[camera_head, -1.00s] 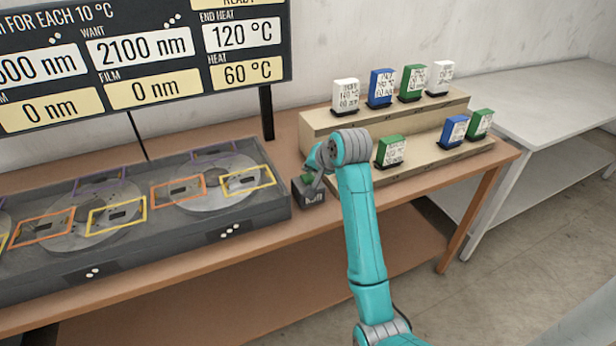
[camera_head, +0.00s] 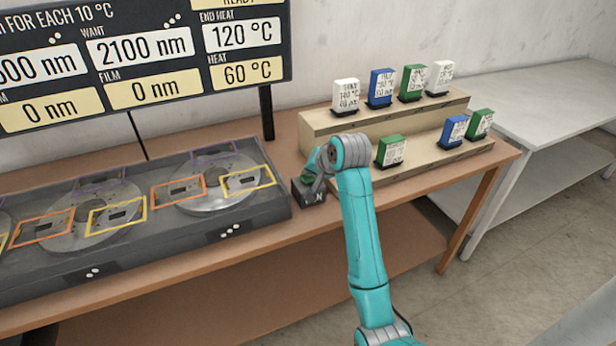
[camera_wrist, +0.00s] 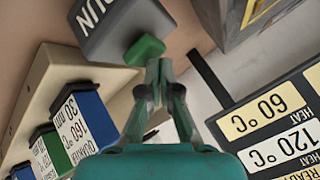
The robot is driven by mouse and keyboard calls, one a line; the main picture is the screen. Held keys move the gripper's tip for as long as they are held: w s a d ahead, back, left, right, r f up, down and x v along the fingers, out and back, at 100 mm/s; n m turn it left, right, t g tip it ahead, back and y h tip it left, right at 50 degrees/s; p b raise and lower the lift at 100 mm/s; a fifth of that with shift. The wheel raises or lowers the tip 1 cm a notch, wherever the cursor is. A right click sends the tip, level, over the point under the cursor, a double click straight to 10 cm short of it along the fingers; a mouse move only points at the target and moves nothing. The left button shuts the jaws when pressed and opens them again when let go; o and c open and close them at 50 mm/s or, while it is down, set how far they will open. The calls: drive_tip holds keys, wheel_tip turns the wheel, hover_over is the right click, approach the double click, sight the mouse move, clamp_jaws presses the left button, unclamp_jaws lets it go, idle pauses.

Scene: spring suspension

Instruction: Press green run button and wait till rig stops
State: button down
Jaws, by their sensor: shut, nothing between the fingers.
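The run box (camera_head: 309,196) is a small dark block at the right end of the rig, with a green button (camera_wrist: 145,50) on it. The wrist view shows the box upside down with part of the word RUN. My gripper (camera_wrist: 158,68) is shut and empty, its fingertips right beside the green button. I cannot tell whether they touch it. In the head view my arm hides most of the gripper. The rig (camera_head: 262,216) is a long grey tray with round metal discs. The display (camera_head: 290,40) reads heat 60 °C, end heat 120 °C and film 0 nm.
Blue, green and white labelled blocks stand on a two-step beige stand (camera_head: 460,150) right of the box. The display's dark post (camera_head: 267,112) rises behind the rig. A pale table (camera_head: 530,95) is at the right. Bare brown tabletop lies in front of the stand.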

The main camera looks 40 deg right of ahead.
sight(310, 178)
drive_tip(key=shift+f, duration=0.45)
idle(0.4)
idle(0.3)
drive_tip(key=shift+r, duration=1)
drive_tip(key=shift+r, duration=2.5)
drive_tip(key=shift+s, duration=0.1)
